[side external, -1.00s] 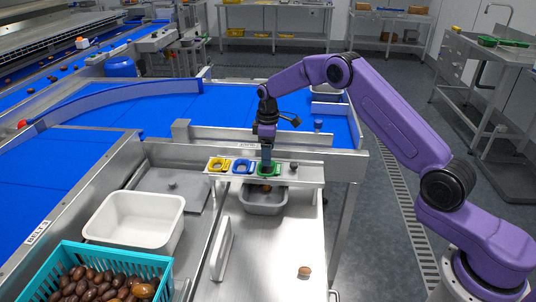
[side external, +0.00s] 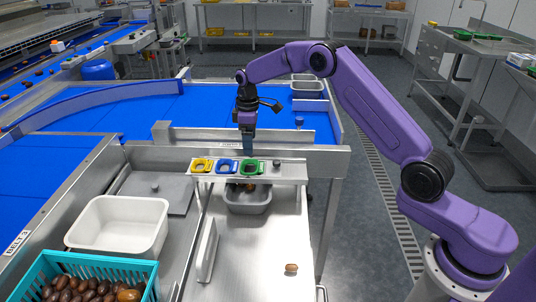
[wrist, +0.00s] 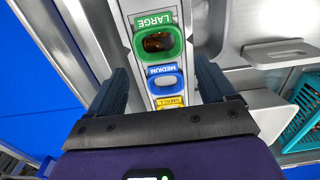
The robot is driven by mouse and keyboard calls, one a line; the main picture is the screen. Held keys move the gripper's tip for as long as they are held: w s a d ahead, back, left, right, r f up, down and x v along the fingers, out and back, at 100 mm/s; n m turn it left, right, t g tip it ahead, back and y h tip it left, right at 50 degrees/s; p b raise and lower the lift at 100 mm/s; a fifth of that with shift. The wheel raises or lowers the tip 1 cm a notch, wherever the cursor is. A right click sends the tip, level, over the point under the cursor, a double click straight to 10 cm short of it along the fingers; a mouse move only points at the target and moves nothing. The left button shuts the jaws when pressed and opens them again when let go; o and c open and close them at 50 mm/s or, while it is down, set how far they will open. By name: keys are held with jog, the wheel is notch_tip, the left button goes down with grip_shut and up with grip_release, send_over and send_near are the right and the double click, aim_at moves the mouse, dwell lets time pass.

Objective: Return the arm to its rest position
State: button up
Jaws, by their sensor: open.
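My gripper (side external: 247,150) points down just above and behind the green ring labelled LARGE (side external: 251,167) on the sizing rail. Its fingers are apart and nothing is between them. In the wrist view my gripper (wrist: 162,75) has its fingers on either side of the labelled rail. The green ring (wrist: 158,42) shows something brown through its hole; I cannot tell how deep it lies. The blue MEDIUM ring (wrist: 166,80) and yellow SMALL ring (wrist: 170,102) follow along the rail. My arm reaches over from the right, its elbow raised.
A grey bin (side external: 247,208) under the rail holds brown dates. One date (side external: 291,268) lies on the steel table. A white tub (side external: 118,242) and a teal crate (side external: 85,264) of dates stand at left. A blue belt (side external: 200,110) runs behind the rail.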

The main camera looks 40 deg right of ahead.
jog(key=s+a+r+n, duration=0.1)
jog(key=s+a+r, duration=0.45)
jog(key=s, duration=0.45)
jog(key=s+a+r+n, duration=0.1)
jog(key=s+a+r, duration=0.4)
jog(key=s, duration=0.5)
jog(key=s+d, duration=0.3)
jog(key=s, duration=1)
jog(key=s+d+n, duration=0.1)
jog(key=s+d, duration=0.3)
jog(key=s, duration=1)
jog(key=shift+d+f+n, duration=0.2)
jog(key=shift+f+n, duration=0.1)
jog(key=shift+f, duration=0.1)
